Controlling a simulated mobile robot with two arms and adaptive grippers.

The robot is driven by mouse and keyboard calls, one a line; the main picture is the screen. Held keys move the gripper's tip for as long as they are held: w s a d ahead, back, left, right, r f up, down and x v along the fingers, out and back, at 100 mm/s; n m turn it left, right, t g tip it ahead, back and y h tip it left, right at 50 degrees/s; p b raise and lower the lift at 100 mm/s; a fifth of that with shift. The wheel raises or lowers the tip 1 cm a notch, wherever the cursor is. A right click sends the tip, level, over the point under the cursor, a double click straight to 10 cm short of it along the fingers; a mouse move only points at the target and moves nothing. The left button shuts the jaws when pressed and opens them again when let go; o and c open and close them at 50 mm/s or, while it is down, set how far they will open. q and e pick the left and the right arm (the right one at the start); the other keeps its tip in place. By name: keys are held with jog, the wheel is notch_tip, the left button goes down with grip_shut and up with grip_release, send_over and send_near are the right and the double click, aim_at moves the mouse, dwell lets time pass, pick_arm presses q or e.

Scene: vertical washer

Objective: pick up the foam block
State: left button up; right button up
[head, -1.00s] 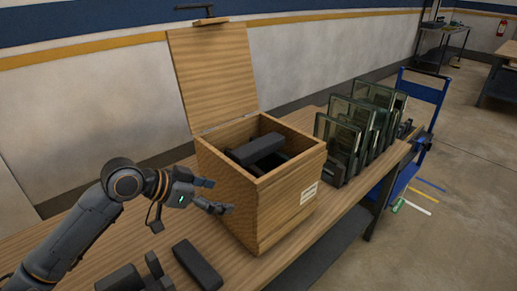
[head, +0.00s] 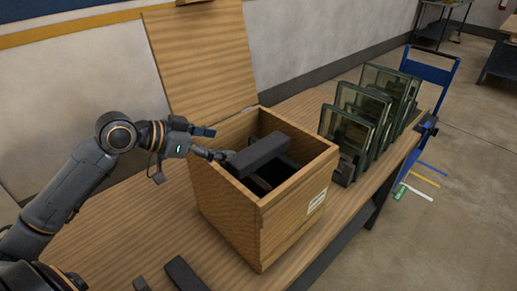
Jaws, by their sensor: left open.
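A dark grey foam block (head: 259,154) lies tilted in the top of the open wooden box (head: 283,205), its near left end close to the box's left rim. Other dark pieces lie under it in the shadowed inside and are hard to tell apart. My left gripper (head: 219,144) is open and empty at the box's left rim, its fingers pointing right toward the block's left end. One fingertip is very near that end; I cannot tell whether it touches. My right gripper is not in view.
The box's lid (head: 203,58) stands open at the back. Green-framed glass panels (head: 362,117) stand right of the box on the wooden table (head: 130,235). More dark blocks (head: 186,274) lie at the front edge of view. A blue cart (head: 434,92) stands beyond.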

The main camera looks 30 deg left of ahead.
aim_at(258, 148)
pick_arm(q)
jog(key=p+x, duration=0.1)
jog(key=x, duration=0.2)
jog(key=shift+w+d+r, duration=0.1)
jog(key=shift+w+d, duration=0.1)
jog(key=shift+d, duration=0.1)
jog(key=shift+x, duration=1.25)
jog(key=shift+w+a+p, duration=0.1)
jog(key=shift+p, duration=0.25)
jog(key=p+x, duration=0.2)
jog(key=x, duration=0.2)
jog(key=shift+w, duration=0.1)
jog(key=shift+w+d+f, duration=0.25)
jog(key=shift+d+f, duration=0.05)
jog(key=shift+d, duration=0.05)
jog(key=shift+f, duration=0.1)
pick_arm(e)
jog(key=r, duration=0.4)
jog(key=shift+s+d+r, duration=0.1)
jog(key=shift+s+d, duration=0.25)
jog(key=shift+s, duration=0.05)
pick_arm(q)
jog(key=shift+c, duration=0.4)
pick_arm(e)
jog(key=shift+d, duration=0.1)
pick_arm(q)
jog(key=c, duration=1.1)
